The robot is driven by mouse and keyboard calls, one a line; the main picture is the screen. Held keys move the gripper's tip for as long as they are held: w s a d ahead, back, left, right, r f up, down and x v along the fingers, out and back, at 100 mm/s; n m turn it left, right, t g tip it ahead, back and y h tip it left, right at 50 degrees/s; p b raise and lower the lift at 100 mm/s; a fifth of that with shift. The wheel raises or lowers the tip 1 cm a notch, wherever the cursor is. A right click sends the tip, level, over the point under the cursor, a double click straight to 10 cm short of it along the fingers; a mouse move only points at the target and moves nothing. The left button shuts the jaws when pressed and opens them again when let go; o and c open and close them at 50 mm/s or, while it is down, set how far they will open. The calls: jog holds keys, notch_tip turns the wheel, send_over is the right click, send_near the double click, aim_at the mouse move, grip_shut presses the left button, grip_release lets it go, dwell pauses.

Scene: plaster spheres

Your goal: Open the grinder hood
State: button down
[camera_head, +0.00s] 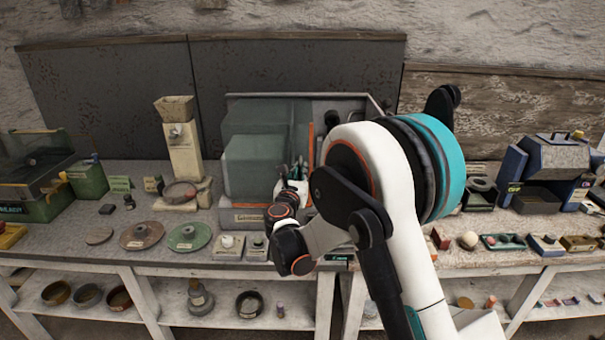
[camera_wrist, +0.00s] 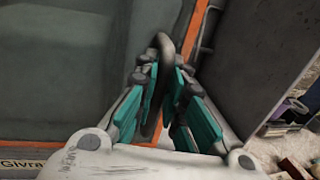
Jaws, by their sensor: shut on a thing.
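The grinder hood (camera_head: 252,165) is a grey box with a see-through greenish front panel in the middle of the bench. In the wrist view, the panel (camera_wrist: 75,70) has an orange edge strip and a dark curved handle (camera_wrist: 164,45). My gripper (camera_wrist: 163,92) has its teal-padded fingers on either side of this handle and is shut on it. In the head view, my gripper (camera_head: 293,184) is at the right part of the hood's front, and my arm covers the hood's right side. I cannot tell whether the panel stands slightly ajar. The hood's inside is mostly hidden.
Left of the hood are a pale stand with a hopper (camera_head: 182,145), a green disc (camera_head: 188,236) and a reddish disc (camera_head: 141,235). Small switch blocks (camera_head: 229,246) sit in front. A blue-grey machine (camera_head: 553,160) and small boxes stand at right. Bowls (camera_head: 250,303) are on the shelf below.

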jog(key=c, duration=1.7)
grip_release()
jog(key=shift+o, duration=0.2)
jog(key=shift+s, duration=0.15)
jog(key=s+a, duration=0.2)
jog(key=s, duration=0.9)
jog(key=shift+s+a, duration=0.2)
jog(key=shift+s, duration=0.05)
jog(key=shift+d, duration=0.1)
